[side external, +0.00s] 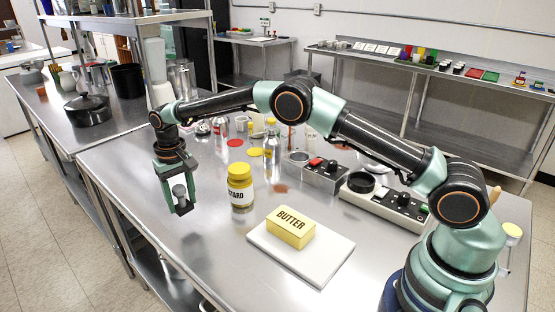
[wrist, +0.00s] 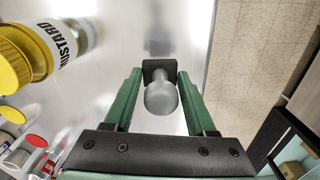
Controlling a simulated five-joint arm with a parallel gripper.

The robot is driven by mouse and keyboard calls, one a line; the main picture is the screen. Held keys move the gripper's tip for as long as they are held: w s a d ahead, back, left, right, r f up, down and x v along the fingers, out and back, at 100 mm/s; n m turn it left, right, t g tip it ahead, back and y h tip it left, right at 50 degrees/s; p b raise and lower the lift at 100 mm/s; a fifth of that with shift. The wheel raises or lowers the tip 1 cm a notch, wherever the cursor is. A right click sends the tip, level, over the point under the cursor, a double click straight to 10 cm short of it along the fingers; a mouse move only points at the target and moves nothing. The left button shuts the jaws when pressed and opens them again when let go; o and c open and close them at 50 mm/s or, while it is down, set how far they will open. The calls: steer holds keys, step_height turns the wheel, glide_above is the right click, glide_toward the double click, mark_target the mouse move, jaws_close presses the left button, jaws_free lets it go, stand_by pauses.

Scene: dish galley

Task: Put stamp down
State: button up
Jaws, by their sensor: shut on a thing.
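The stamp (side external: 179,191) is a small grey piece with a rounded knob. My gripper (side external: 180,205) is shut on it, pointing down near the left edge of the steel table (side external: 215,265). In the wrist view the stamp's round grey knob (wrist: 161,98) faces the camera, with a dark block at its far end between the green fingers of my gripper (wrist: 158,76). The stamp appears over the table, close to its edge. The side view does not clearly show whether its underside touches the surface.
A yellow-lidded mustard jar (side external: 240,186) stands right of my gripper. Butter (side external: 291,227) lies on a white board (side external: 325,258). Bottles and cans (side external: 272,142) and a control box (side external: 325,176) stand farther back. Bare steel lies in front of the jar. The floor (wrist: 255,50) drops away beyond the edge.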

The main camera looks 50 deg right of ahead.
mark_target(183, 205)
steer(key=shift+f, duration=2.4)
steer(key=shift+f, duration=0.15)
steer(key=o, duration=1.4)
steer(key=shift+c, duration=0.2)
